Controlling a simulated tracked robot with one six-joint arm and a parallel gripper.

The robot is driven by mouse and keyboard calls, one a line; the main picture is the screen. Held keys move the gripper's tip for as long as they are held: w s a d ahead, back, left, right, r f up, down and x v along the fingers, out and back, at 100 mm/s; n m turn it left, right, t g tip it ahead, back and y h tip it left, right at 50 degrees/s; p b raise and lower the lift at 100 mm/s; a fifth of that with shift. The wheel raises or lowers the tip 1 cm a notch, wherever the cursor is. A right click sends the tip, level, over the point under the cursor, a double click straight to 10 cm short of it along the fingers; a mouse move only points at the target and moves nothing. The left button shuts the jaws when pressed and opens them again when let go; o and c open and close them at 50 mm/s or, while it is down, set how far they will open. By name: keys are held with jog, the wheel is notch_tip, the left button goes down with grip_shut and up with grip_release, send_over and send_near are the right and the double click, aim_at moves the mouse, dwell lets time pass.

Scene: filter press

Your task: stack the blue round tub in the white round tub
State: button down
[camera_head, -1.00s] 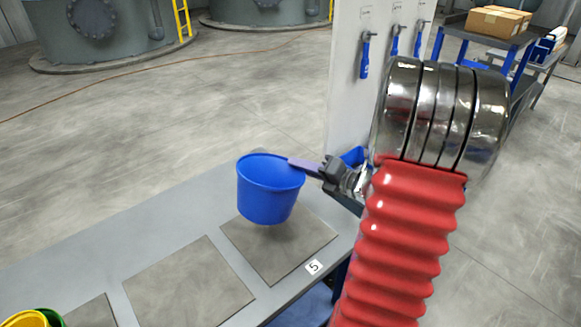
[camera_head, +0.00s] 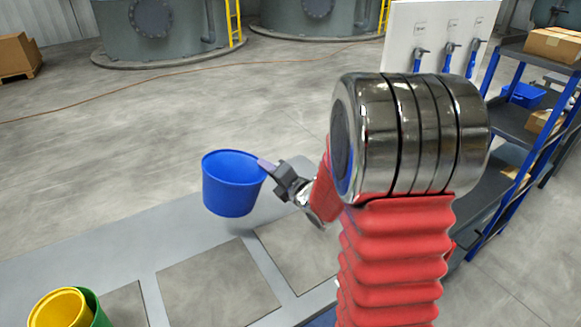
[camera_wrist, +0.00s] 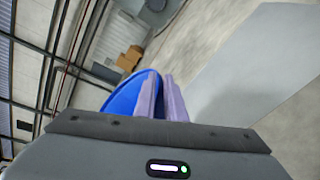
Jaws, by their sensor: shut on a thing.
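The blue round tub (camera_head: 231,184) hangs above the grey bench in the head view, roughly upright with its open top up. My gripper (camera_head: 266,167) is shut on the right side of its rim. In the wrist view the pale purple fingers (camera_wrist: 163,100) of my gripper close on the tub's wall, and part of the blue tub (camera_wrist: 128,98) shows beside them. I see no white round tub in either view.
A yellow tub (camera_head: 60,308) sits in a green tub (camera_head: 98,312) at the bench's lower left. The bench (camera_head: 120,238) has grey square mats (camera_head: 218,285), bare where visible. A shelf rack with boxes (camera_head: 553,44) stands at right.

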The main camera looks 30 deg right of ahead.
aim_at(219, 194)
jog(key=shift+h, duration=0.3)
jog(key=a, duration=0.2)
jog(key=w+a+f, duration=0.1)
jog(key=a, duration=0.4)
jog(key=shift+w+a+f, duration=0.35)
jog(key=shift+m+h, duration=0.4)
jog(key=shift+m, duration=0.1)
jog(key=a+f, duration=0.1)
jog(key=a, duration=0.3)
jog(key=a+f, duration=0.1)
jog(key=a, duration=0.2)
jog(key=shift+s+f, duration=0.3)
